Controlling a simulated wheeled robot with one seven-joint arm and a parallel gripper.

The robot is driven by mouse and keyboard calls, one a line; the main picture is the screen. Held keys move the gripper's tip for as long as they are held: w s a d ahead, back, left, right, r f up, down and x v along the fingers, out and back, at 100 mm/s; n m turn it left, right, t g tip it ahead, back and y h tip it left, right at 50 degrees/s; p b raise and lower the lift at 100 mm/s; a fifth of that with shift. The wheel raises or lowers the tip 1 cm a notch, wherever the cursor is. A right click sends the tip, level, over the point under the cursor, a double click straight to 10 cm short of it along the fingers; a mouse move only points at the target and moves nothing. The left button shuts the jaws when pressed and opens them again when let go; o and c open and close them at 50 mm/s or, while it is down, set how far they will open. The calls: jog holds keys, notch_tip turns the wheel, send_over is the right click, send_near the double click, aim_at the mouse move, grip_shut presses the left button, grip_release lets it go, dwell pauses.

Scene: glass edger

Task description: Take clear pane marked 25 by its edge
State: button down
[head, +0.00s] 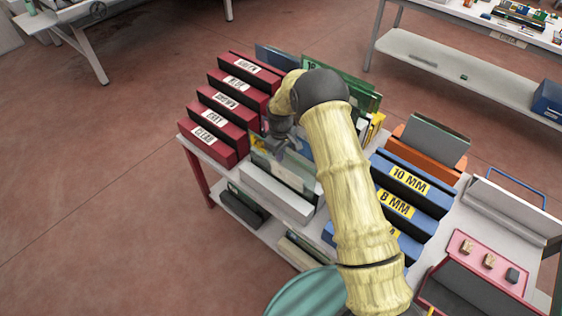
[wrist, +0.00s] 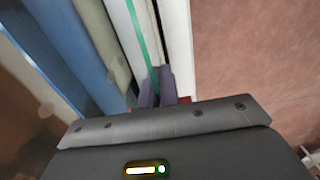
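A pane with a green edge (wrist: 143,40) runs down the wrist view to the fingers of my gripper (wrist: 157,84). The two purple-grey fingers are close together, one on each side of that edge. I cannot tell whether they press on it. In the head view, my gripper (head: 288,146) is low over the light rack (head: 270,190), at upright panes (head: 284,172). My wrist and arm hide part of them. No mark 25 is legible in either view, so I cannot confirm which pane this is.
Labelled red holders (head: 212,139) stand close on the left of the rack. Blue holders marked 10 MM (head: 402,181) and 8 MM (head: 393,206) stand on the right. Green panes (head: 352,90) stand behind. In the wrist view, a white wall (wrist: 178,40) stands close right of the pane.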

notch_tip(320, 180, up, 14)
jog(key=b, duration=0.2)
jog(key=shift+r+b, duration=0.15)
jog(key=shift+b, duration=0.2)
